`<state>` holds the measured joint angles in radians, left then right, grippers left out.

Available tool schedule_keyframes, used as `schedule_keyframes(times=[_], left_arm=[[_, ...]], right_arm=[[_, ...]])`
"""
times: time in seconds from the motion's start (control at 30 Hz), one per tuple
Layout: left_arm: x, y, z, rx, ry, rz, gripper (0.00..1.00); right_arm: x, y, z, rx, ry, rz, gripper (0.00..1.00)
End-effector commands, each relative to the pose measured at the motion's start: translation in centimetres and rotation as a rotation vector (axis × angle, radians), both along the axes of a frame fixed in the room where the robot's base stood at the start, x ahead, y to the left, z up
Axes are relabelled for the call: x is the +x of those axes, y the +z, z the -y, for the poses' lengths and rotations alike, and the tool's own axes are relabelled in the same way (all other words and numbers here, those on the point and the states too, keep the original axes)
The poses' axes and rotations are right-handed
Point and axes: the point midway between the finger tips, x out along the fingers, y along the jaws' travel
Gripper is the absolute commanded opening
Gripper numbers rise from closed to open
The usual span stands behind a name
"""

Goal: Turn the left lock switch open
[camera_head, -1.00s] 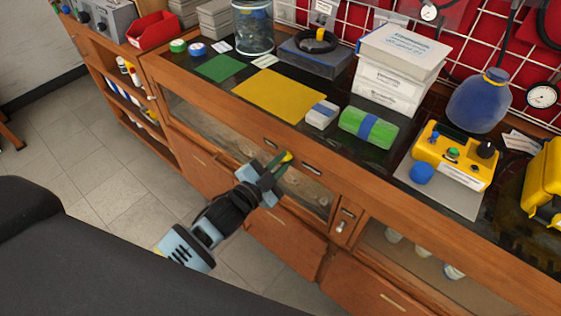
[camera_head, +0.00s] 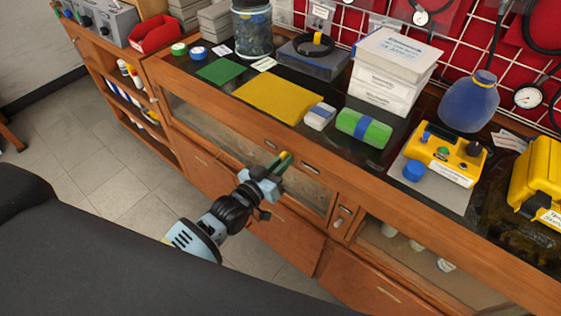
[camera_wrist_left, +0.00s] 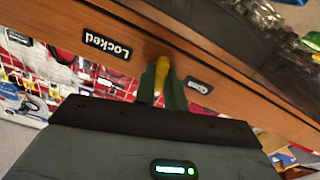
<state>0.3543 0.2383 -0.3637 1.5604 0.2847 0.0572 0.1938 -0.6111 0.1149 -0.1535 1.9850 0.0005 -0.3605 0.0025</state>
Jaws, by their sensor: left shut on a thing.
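The left lock switch is a small yellow lever (camera_wrist_left: 161,76) on the wooden front rail of the bench. In the left wrist view it stands between the two green fingers of my left gripper (camera_wrist_left: 161,88), which is shut on it. A "Locked" label (camera_wrist_left: 106,45) lies to the left of it, and a second dark label (camera_wrist_left: 198,86), too slanted to read surely, lies to the right. In the head view my left gripper (camera_head: 279,164) reaches the rail, and the lever's yellow tip (camera_head: 287,156) shows by the fingertips. The lever's base is hidden. My right gripper is not in view.
The benchtop above the rail holds a yellow mat (camera_head: 277,98), a green roll (camera_head: 364,128), white boxes (camera_head: 391,75) and a yellow device (camera_head: 444,158). Glass-fronted compartments and wooden drawers lie below the rail. The floor (camera_head: 95,190) at left is clear.

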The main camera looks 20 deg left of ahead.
Motion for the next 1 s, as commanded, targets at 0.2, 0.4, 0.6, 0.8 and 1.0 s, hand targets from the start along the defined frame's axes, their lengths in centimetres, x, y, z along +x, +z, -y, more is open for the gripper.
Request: schedule_keyframes(times=[0.2,0.4,0.6,0.8,1.0], left_arm=[[-0.02,-0.06,-0.01,-0.187,0.000,-0.069,0.00],[-0.04,-0.11,-0.02,-0.333,0.000,-0.123,0.00],[-0.05,-0.12,-0.01,-0.440,0.000,-0.162,0.00],[-0.05,-0.12,0.00,-0.500,0.000,-0.184,0.00],[-0.06,-0.12,0.01,-0.525,0.000,-0.193,0.00]], right_arm=[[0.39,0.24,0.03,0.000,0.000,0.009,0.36],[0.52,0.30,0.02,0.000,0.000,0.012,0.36],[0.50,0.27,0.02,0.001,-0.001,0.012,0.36],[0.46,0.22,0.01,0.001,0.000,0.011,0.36],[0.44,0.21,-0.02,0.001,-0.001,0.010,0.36]])
